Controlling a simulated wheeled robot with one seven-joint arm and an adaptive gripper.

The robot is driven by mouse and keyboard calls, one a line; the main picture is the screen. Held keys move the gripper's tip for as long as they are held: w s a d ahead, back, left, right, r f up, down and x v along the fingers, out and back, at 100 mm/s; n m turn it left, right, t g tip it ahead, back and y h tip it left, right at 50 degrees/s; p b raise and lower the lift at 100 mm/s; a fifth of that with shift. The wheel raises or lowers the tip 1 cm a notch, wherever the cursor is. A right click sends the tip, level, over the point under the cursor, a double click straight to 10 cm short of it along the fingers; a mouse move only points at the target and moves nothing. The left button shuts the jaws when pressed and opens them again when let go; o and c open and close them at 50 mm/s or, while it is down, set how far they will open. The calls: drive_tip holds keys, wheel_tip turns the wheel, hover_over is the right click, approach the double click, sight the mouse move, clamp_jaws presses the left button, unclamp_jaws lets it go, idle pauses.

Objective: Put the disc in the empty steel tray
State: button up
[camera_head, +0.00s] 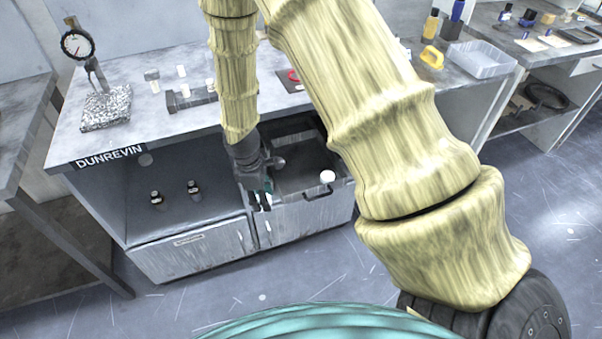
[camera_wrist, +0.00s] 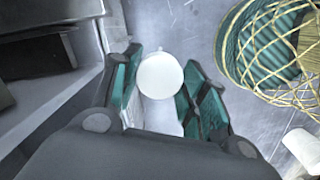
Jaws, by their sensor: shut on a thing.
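My gripper (camera_head: 261,203) hangs low in front of the bench, beside the open drawer, with its fingers pointing down. In the wrist view my gripper (camera_wrist: 163,80) is shut on a white round disc (camera_wrist: 160,76), which sits between the teal-padded fingertips. In the head view the disc is too small to make out clearly at the fingers. A grey steel tray (camera_head: 482,60), which looks empty, stands on the bench top at the right, well apart from my gripper.
The open drawer (camera_head: 318,193) has a dark interior, and a small white round thing (camera_head: 328,176) shows at its front. Two small dark bottles (camera_head: 194,188) are on the shelf below. A yellow object (camera_head: 432,57) sits beside the tray.

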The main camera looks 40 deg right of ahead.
drive_tip(key=d+f+n+t+b, duration=0.1)
drive_tip(key=d+f+n+b, duration=0.4)
drive_tip(key=n, duration=0.4)
drive_tip(key=n+t+b, duration=0.1)
drive_tip(key=n+b, duration=0.3)
drive_tip(key=n, duration=0.7)
hover_over(293, 188)
drive_tip(key=shift+y, duration=0.3)
drive_tip(key=f, duration=0.7)
drive_tip(key=shift+s+a+f, duration=0.1)
drive_tip(key=shift+s+f, duration=0.1)
drive_tip(key=shift+s, duration=0.05)
drive_tip(key=shift+f, duration=1.75)
drive_tip(key=shift+f, duration=0.15)
drive_tip(key=o, duration=1.2)
drive_tip(key=shift+c, duration=0.2)
